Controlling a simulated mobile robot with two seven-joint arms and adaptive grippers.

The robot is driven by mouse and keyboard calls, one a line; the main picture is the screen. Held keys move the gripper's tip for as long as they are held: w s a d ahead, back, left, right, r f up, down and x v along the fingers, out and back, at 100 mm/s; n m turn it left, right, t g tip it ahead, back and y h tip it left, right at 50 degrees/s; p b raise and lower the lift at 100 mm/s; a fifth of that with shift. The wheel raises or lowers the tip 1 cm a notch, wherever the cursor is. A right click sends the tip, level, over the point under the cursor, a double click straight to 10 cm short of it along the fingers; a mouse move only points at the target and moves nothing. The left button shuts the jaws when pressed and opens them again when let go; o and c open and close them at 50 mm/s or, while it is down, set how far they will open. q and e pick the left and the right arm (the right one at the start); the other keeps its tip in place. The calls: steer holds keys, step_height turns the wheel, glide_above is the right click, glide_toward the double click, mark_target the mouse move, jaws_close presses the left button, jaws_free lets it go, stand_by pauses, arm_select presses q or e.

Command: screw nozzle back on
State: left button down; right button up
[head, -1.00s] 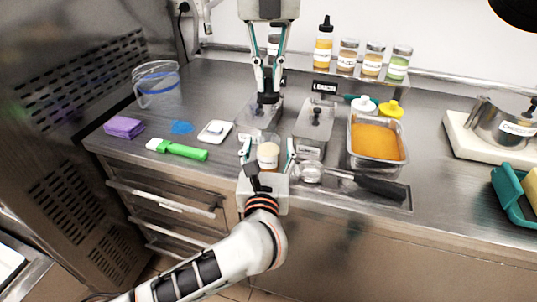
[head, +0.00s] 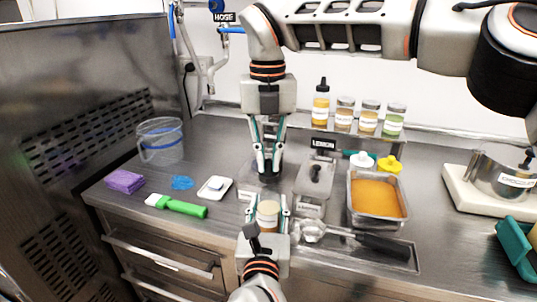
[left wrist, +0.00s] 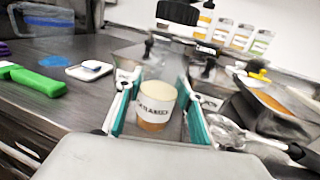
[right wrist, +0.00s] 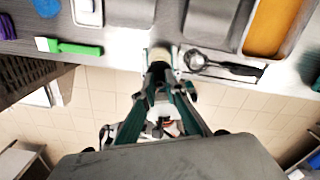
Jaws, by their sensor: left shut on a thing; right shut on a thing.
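An open-looking jar-shaped bottle (head: 268,214) with amber contents and a white label stands upright between the fingers of my left gripper (head: 266,208), near the counter's front edge. It also shows in the left wrist view (left wrist: 156,104), where the teal fingers flank it. My right gripper (head: 268,160) points down above and behind the bottle, its fingers shut. A black nozzle piece (right wrist: 158,74) sits at its fingertips in the right wrist view. It shows as a dark shape (left wrist: 178,12) above the bottle in the left wrist view, apart from it. The head view hardly shows it.
A green-handled brush (head: 178,206), a small white dish (head: 214,189) and a purple sponge (head: 124,181) lie left. A metal pan of orange mix (head: 376,197) and a scoop with black handle (head: 384,245) are right. Bottles and jars (head: 344,114) line the back shelf.

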stand_by(0.4)
steer(key=shift+f, duration=0.85)
steer(key=shift+f, duration=0.55)
